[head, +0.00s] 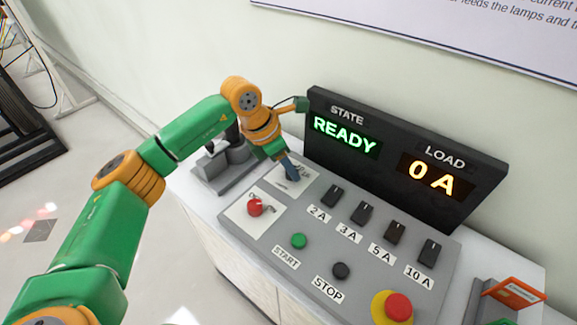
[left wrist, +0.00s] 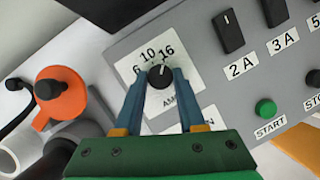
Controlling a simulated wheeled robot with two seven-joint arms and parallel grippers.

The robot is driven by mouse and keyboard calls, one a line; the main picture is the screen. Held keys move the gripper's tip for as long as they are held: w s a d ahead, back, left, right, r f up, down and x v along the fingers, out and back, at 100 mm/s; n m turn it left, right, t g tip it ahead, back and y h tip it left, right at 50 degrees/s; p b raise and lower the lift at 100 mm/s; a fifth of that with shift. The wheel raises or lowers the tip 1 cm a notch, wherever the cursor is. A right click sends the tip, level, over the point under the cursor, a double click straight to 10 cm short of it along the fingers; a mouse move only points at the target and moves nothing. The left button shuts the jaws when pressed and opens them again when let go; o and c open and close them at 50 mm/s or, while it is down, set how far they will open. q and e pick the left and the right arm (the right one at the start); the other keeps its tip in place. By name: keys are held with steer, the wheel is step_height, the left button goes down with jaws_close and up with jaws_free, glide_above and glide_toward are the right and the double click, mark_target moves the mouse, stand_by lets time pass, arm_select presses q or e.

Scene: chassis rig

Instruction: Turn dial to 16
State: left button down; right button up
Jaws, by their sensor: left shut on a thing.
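The black dial (left wrist: 161,77) sits on a white plate (left wrist: 185,84) marked 6, 10 and 16, with lettering below partly hidden. Its white pointer line leans up and slightly right, toward the 16 label (left wrist: 167,51). My left gripper (left wrist: 161,80) is shut on the dial, with one blue finger on each side of it. In the head view my left gripper (head: 292,173) reaches down to the plate at the panel's upper left, and its fingers mostly hide the dial there. My right gripper is in neither view.
The grey panel (head: 265,238) also carries a red knob (head: 255,207), several black switches, a green START button (head: 298,241), a black STOP button (head: 341,270) and a red emergency button (head: 398,306). The display (head: 400,150) behind reads READY and 0 A. An orange-handled device (left wrist: 62,98) stands left of the panel.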

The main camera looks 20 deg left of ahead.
mark_target(278, 180)
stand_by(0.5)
arm_select(q)
steer(key=c, duration=0.5)
jaws_free()
steer(key=shift+w, duration=0.1)
steer(key=b+v, duration=0.1)
steer(key=v, duration=0.6)
